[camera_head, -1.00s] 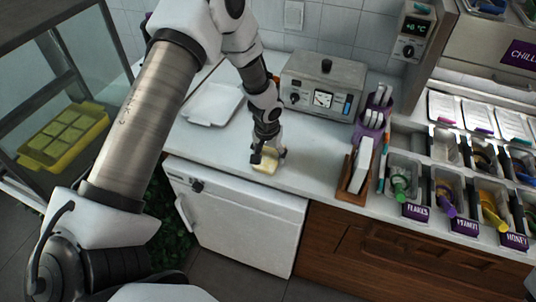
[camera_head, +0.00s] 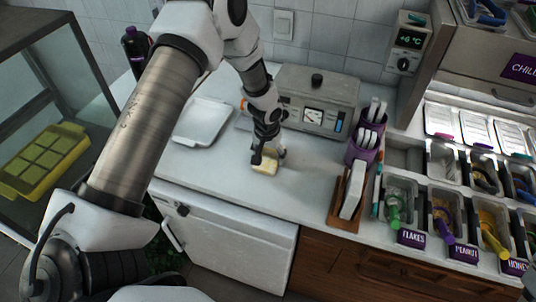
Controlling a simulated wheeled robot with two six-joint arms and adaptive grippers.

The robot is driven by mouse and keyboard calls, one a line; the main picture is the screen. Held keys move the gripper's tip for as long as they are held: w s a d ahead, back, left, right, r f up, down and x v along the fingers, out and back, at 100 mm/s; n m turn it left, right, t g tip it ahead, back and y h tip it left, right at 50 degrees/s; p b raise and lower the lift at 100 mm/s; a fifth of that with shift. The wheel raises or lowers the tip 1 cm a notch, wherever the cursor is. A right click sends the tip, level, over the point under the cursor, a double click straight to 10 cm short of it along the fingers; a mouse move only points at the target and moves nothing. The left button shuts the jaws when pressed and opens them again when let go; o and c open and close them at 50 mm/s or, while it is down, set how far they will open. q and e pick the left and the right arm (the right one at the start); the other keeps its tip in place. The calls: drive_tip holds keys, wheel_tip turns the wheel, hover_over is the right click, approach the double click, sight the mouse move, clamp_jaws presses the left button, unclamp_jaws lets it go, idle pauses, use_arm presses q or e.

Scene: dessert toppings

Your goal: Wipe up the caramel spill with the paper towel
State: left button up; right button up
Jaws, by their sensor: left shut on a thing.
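My left gripper (camera_head: 267,156) points down at the white counter (camera_head: 222,180) and is shut on a cream-coloured folded pad, the paper towel (camera_head: 264,167). The towel is at the counter surface, near the front edge; whether it presses on the surface is hard to tell. No clear caramel spill shows; a patch under the towel or gripper would be hidden. My right gripper is not in view.
A metal appliance with a dial (camera_head: 318,98) stands behind the gripper. A white tray (camera_head: 204,121) lies to the left. A wooden holder (camera_head: 347,196), a purple cup of utensils (camera_head: 366,142) and topping bins (camera_head: 400,200) stand to the right.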

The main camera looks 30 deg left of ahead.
use_arm(q)
drive_tip(key=r+p, duration=0.1)
drive_tip(key=r, duration=0.1)
drive_tip(key=r+p, duration=0.1)
drive_tip(key=r, duration=0.1)
drive_tip(key=shift+s+d+r, duration=0.1)
drive_tip(key=shift+s+r, duration=0.1)
drive_tip(key=shift+r, duration=0.2)
drive_tip(key=shift+r+p, duration=0.35)
drive_tip(key=shift+p, duration=0.1)
drive_tip(key=shift+w+r+p, duration=0.25)
drive_tip(key=shift+r+p, duration=0.6)
drive_tip(key=shift+r, duration=0.05)
drive_tip(key=shift+s+r, duration=0.2)
drive_tip(key=shift+r, duration=0.3)
drive_tip(key=shift+w+f, duration=0.1)
